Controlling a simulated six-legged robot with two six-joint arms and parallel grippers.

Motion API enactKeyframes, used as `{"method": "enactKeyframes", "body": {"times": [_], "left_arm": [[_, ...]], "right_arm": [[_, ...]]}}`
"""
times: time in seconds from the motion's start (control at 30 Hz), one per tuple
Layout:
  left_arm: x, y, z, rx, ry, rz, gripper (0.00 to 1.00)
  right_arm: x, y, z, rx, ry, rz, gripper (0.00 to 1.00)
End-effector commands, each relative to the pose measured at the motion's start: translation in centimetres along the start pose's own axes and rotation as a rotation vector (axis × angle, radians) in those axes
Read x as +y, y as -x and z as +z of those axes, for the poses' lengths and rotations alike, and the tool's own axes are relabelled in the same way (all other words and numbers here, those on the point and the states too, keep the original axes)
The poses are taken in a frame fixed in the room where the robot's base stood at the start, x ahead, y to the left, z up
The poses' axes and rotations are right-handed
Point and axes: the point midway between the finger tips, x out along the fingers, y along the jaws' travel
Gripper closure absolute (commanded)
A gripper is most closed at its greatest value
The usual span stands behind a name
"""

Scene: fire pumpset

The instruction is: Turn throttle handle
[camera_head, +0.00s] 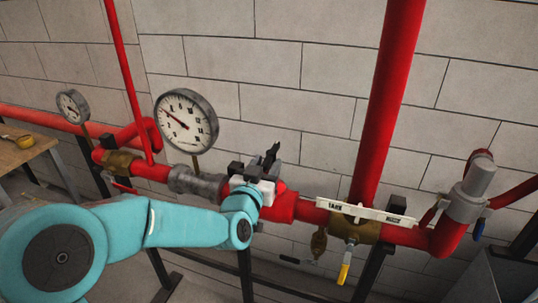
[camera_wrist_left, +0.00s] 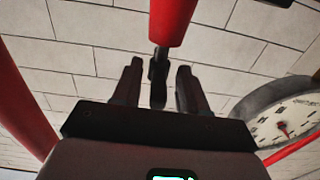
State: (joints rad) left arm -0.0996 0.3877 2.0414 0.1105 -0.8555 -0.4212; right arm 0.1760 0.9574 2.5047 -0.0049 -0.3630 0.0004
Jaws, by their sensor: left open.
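My left gripper (camera_head: 256,163) is at the red horizontal pipe (camera_head: 283,207), just right of the grey ribbed coupling. In the left wrist view, its two dark fingers (camera_wrist_left: 159,68) stand apart. A dark narrow piece (camera_wrist_left: 158,85) shows between them, below the end of a red part (camera_wrist_left: 172,20); I cannot tell whether they touch it or whether it is the throttle handle. A white labelled bar handle (camera_head: 360,211) lies along the pipe to the right. A yellow lever (camera_head: 343,272) hangs below it. My right gripper is not in view.
A large gauge (camera_head: 186,117) stands left of my gripper, and it seems to show in the left wrist view (camera_wrist_left: 284,125). A smaller gauge (camera_head: 73,106) is farther left. A vertical red pipe (camera_head: 388,95) rises right. A block wall (camera_head: 290,65) is behind; a wooden table (camera_head: 25,150) is left.

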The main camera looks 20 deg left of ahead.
Motion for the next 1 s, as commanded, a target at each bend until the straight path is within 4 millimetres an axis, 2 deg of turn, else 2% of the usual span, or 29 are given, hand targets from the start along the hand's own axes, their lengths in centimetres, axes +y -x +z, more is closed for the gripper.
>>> {"method": "enactKeyframes", "body": {"times": [0.1, 0.2, 0.5, 0.63, 0.87, 1.0], "left_arm": [[0.0, -1.5, -0.2, 0.0, -0.001, 0.0, 0.57], [0.0, -2.1, 0.0, -0.001, -0.001, 0.0, 0.57], [0.0, -2.4, 0.0, 0.0, 0.0, 0.0, 0.57], [0.0, -2.3, 0.0, 0.0, 0.0, 0.0, 1.0], [0.1, -2.4, 0.0, 0.003, 0.002, -0.016, 1.0], [0.4, -2.4, 0.1, 0.007, 0.002, -0.092, 1.0]], "right_arm": [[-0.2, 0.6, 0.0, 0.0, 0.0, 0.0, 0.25], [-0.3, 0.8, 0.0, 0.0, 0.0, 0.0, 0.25], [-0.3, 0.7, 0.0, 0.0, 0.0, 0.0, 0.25], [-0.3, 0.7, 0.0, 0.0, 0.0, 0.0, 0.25], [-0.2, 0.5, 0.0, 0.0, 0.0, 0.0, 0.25], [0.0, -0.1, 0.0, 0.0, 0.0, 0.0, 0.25]]}}
